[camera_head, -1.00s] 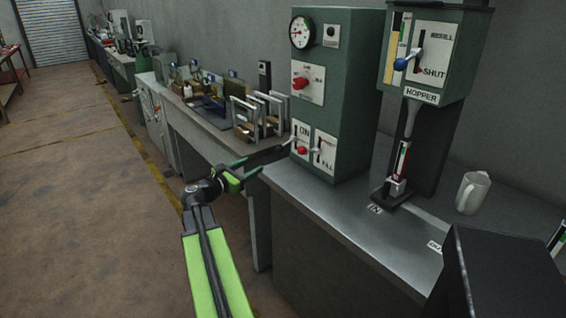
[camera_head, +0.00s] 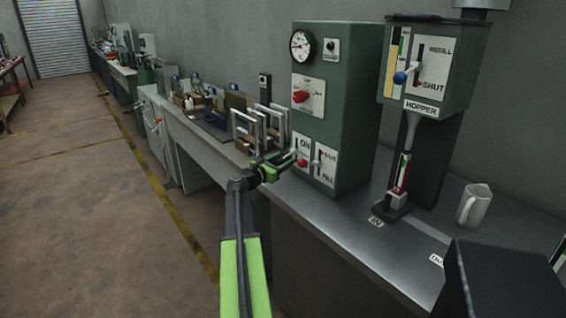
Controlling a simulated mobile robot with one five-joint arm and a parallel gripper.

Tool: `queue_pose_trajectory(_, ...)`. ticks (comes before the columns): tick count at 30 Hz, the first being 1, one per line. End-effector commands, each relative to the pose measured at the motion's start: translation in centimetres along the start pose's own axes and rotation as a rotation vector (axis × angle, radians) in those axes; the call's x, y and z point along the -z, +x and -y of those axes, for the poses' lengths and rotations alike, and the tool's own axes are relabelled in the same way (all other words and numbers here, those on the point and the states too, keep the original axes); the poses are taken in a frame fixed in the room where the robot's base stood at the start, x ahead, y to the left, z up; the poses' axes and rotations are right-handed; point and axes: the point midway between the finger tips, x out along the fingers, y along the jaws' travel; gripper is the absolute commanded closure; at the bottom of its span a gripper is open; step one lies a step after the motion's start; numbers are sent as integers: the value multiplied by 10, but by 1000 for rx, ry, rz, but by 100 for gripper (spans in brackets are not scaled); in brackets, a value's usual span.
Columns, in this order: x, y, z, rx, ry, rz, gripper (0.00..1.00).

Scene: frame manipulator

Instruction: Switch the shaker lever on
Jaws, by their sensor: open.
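A green cabinet (camera_head: 350,112) stands on the bench. Its lower left white panel (camera_head: 304,146) is marked ON and carries a lever with a red knob (camera_head: 302,162), which sits low, below the word ON. I cannot read the word shaker on it. My gripper (camera_head: 289,159) is open and empty, just left of this panel, with its fingers pointing at the red knob. I cannot tell whether a fingertip touches the knob. The fingers hide part of the panel's left edge.
A second panel (camera_head: 325,165) marked FILL, with its own small lever, is close on the right. A red knob (camera_head: 301,97) and gauge (camera_head: 302,45) are above. A grey frame rack (camera_head: 262,125) stands close behind my gripper. The hopper (camera_head: 428,65) and white jug (camera_head: 474,204) are right.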

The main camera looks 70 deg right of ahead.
Motion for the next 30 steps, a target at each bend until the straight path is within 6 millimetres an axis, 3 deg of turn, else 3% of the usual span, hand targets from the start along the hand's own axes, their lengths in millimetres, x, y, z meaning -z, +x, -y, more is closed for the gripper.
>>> queue_pose_trajectory(4, 0, 11, -1, -1, 0, 0, 50)
queue_pose_trajectory(12, 0, 12, 0, 0, 0, 0, 52)
queue_pose_trajectory(23, 0, 12, 0, -1, 0, 0, 99)
queue_pose_trajectory(30, 0, 12, 0, -2, 0, 0, 100)
